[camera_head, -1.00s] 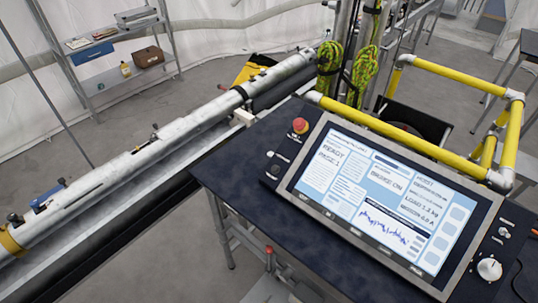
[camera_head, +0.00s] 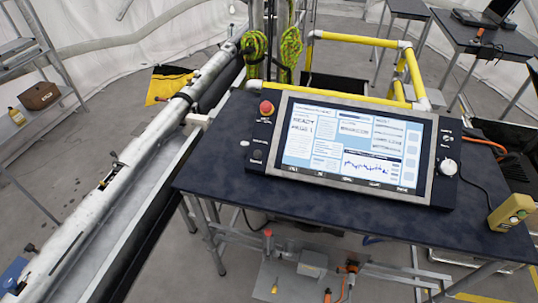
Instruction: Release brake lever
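No part clearly reads as the brake lever. A red-topped upright post (camera_head: 268,240) stands below the control table, by a grey floor plate. An orange-handled part (camera_head: 349,270) is low under the table to its right; I cannot tell whether either is the lever. The control panel screen (camera_head: 352,143) shows "READY" and a line that is blurred now. A red mushroom button (camera_head: 266,108) is at the panel's left and a white knob (camera_head: 448,167) at its right. Neither of my grippers is in view.
The dark control table (camera_head: 300,205) fills the middle. A long white tube (camera_head: 140,150) lies in a trough on the left. Yellow rails (camera_head: 360,41) stand behind the panel. A yellow box (camera_head: 511,212) sits at the table's right. Open floor (camera_head: 165,255) shows between the trough and table.

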